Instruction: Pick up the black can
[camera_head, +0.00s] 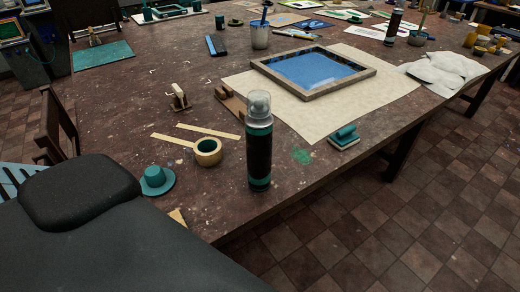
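A black spray can (259,150) with a clear cap and teal bands stands upright near the front edge of the brown worktable (215,215). A second dark can (393,28) stands upright far back on the right side of the table. Neither of my grippers shows in the head view, so nothing is seen holding either can.
A tape roll (208,152) lies left of the near can, with a teal round object (156,180) further left. A teal-topped block (344,138) lies to its right. A wooden-framed screen (312,72) lies on a pale sheet (395,99) behind. Tiled floor (420,215) is clear at right.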

